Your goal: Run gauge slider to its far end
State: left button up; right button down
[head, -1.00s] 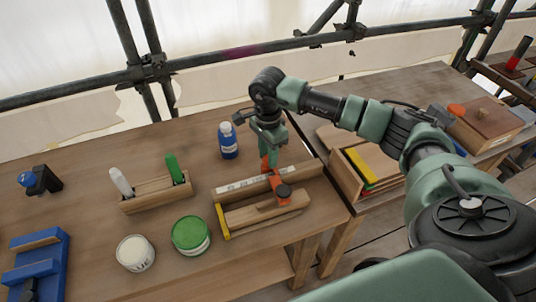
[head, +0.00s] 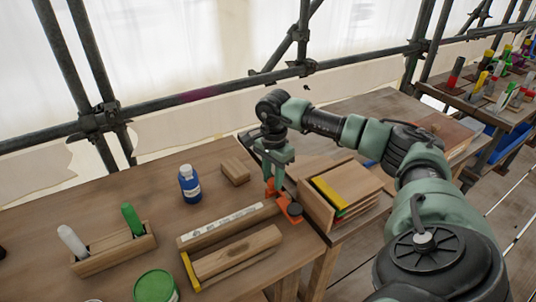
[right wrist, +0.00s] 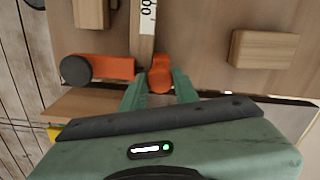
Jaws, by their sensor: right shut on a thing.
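The gauge is a wooden fixture (head: 190,243) with a white printed scale (head: 225,222) along its back rail and a yellow end piece at its left. Its orange slider (head: 281,203), with a dark round knob, is at the rail's right end. My right gripper (head: 274,181) comes down from above and is shut on the slider's upright orange tab. In the right wrist view the orange tab (right wrist: 160,76) sits between the two green fingers (right wrist: 159,88), and the scale (right wrist: 147,18) runs away from it. My left gripper is not in view.
A wooden block (head: 235,171) lies behind the gauge, and a blue bottle (head: 189,184) stands left of it. A marker holder (head: 115,251) and a green tin (head: 156,287) are at the left. A wooden box (head: 318,208) with a yellow item is close on the right.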

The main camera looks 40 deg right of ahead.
jog(key=c, duration=1.1)
grip_release()
jog(key=shift+d+r, duration=0.1)
jog(key=shift+d, duration=0.15)
jog(key=shift+o, duration=0.2)
jog(key=shift+r, duration=0.45)
notch_tip(320, 180, up, 7)
jog(key=shift+f+b, duration=0.1)
jog(key=shift+b, duration=0.5)
jog(key=shift+s, duration=0.1)
